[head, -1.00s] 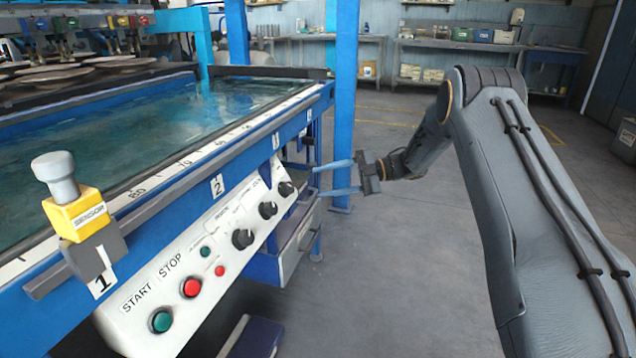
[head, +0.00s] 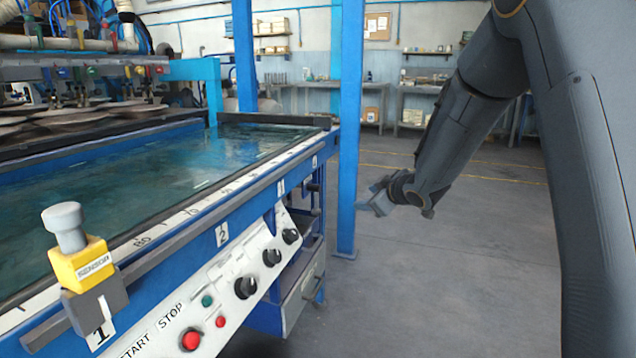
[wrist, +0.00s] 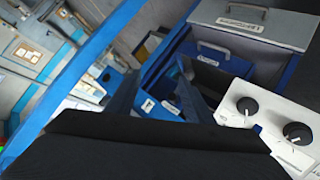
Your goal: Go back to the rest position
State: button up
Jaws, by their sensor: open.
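My gripper (head: 376,197) is in the head view right of the machine's front panel, in front of the blue post and apart from the panel. In the wrist view its two dark fingers (wrist: 165,100) stand apart with nothing between them. The plate dryer's sloped white control panel (head: 222,290) carries black knobs, a red STOP button (head: 190,339) and smaller buttons. Two knobs also show at the right of the wrist view (wrist: 298,133).
A yellow sensor block (head: 82,262) sits on the blue machine's front rail, beside a water tank (head: 150,175). A blue post (head: 349,130) stands at the machine's far corner. The grey floor (head: 440,270) right of the machine is clear. Benches stand along the back wall.

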jog(key=s+d+f+m+g+h, duration=0.1)
jog(key=s+f+m+g+h, duration=0.2)
jog(key=s, duration=1)
jog(key=s+d+f+m+g, duration=0.2)
jog(key=s+f+m+g, duration=0.15)
jog(key=s, duration=0.85)
jog(key=s+d+f+m+g+h, duration=0.1)
jog(key=s+f+m+g+h, duration=0.2)
jog(key=s, duration=1)
jog(key=s+a+n+g+y, duration=0.1)
jog(key=s+a+n, duration=0.2)
jog(key=s+a, duration=0.5)
jog(key=s+a+n+g+y, duration=0.1)
jog(key=s+a+n, duration=0.3)
jog(key=a, duration=0.8)
jog(key=d+r+m+p, duration=0.4)
jog(key=d+r+p, duration=0.6)
jog(key=r+p, duration=0.4)
jog(key=s+d+r+m+p, duration=0.1)
jog(key=d+r+m+p, duration=0.3)
jog(key=d+r+p, duration=0.7)
notch_tip(320, 180, up, 3)
jog(key=p, duration=0.3)
jog(key=shift+h, duration=0.3)
jog(key=shift+f, duration=0.15)
